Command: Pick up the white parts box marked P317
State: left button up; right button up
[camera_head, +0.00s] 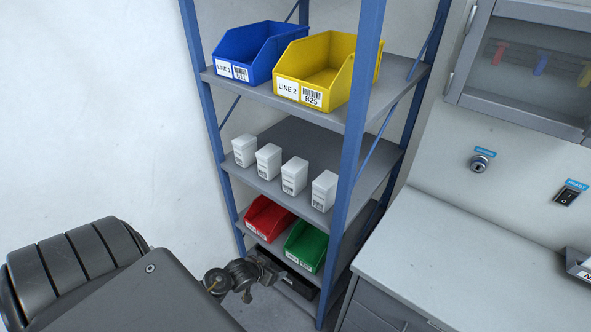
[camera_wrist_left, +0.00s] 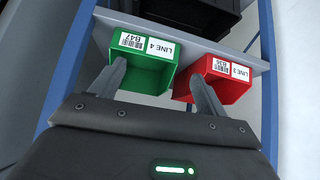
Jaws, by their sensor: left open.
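Several small white parts boxes stand in a row on the middle shelf (camera_head: 310,146) in the head view: the leftmost white box (camera_head: 244,151), the second (camera_head: 268,162), the third (camera_head: 294,176) and the rightmost (camera_head: 324,191). Their labels are too small to read, so I cannot tell which is P317. My left gripper (camera_head: 266,269) is below that shelf, by the red and green bins. In the left wrist view its two fingers (camera_wrist_left: 158,82) are spread apart with nothing held between them. No white box shows there. My right gripper is out of view.
The red bin (camera_head: 268,219) and green bin (camera_head: 307,246) sit on the shelf below. A blue bin (camera_head: 257,52) and yellow bin (camera_head: 321,68) are on top. The blue front post (camera_head: 353,150) stands right of the boxes. A grey counter (camera_head: 450,262) is at right.

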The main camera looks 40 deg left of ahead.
pick_arm(q)
jog(key=w+a+r+t+p, duration=0.1)
jog(key=w+r+t, duration=0.15)
jog(key=r, duration=0.65)
jog(key=w+a+r+t+p, duration=0.15)
jog(key=w+r, duration=0.25)
jog(key=r, duration=0.5)
jog(key=t, duration=0.1)
send_near(288, 178)
jog(key=f+x, duration=0.1)
jog(key=x, duration=0.7)
jog(key=shift+w+r, duration=0.1)
jog(key=shift+w, duration=0.25)
jog(key=shift+w+p, duration=0.3)
jog(key=shift+w, duration=0.1)
jog(key=x, duration=0.4)
jog(key=shift+w+a+p, duration=0.1)
jog(key=shift+w+p, duration=0.2)
jog(key=shift+p, duration=0.1)
jog(key=shift+r, duration=0.1)
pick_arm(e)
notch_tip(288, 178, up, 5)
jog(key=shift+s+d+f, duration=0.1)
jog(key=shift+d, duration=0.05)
pick_arm(q)
jog(key=shift+s, duration=0.1)
jog(key=c, duration=1.2)
